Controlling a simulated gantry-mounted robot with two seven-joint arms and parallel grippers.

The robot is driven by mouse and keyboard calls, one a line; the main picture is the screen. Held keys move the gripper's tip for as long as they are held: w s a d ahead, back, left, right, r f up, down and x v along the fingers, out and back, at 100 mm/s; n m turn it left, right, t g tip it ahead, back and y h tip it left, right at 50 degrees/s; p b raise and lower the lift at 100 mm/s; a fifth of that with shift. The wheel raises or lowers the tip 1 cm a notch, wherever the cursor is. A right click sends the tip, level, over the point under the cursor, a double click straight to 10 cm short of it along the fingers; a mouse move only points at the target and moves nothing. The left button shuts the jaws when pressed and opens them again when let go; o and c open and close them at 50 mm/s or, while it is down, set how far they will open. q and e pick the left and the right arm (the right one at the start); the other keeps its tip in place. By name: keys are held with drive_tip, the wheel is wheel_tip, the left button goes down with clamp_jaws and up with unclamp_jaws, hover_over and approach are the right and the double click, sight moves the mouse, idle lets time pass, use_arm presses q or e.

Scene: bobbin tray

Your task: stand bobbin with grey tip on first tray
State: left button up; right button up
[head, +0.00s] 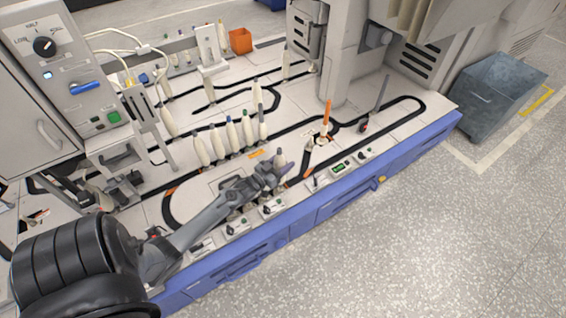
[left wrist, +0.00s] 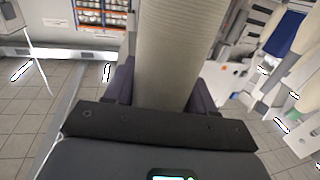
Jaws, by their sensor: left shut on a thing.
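My left gripper (head: 272,174) is over the front part of the machine bed, near its blue front edge. It is shut on a pale bobbin (head: 281,159), which stands up between the fingers; the gripper hides its lower part. In the left wrist view the bobbin (left wrist: 172,50) is a large beige ribbed shaft between the two dark fingers. Its tip colour is too small to tell. Several pale bobbins (head: 232,134) stand in a row just behind the gripper. I cannot tell which tray is the first. My right gripper is not in view.
Black track loops run over the white bed (head: 225,180). An orange upright piece (head: 327,112) and a dark grey rod (head: 381,93) stand to the right of the gripper. Small control boxes (head: 272,206) line the front edge. An orange box (head: 240,41) sits at the back.

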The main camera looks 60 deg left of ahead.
use_arm(q)
drive_tip(key=shift+f+b, duration=0.55)
drive_tip(key=shift+f, duration=0.25)
drive_tip(key=shift+p, duration=0.4)
idle(0.8)
drive_tip(key=shift+f+b, duration=0.5)
drive_tip(key=shift+f, duration=0.1)
idle(0.4)
drive_tip(key=o, duration=0.8)
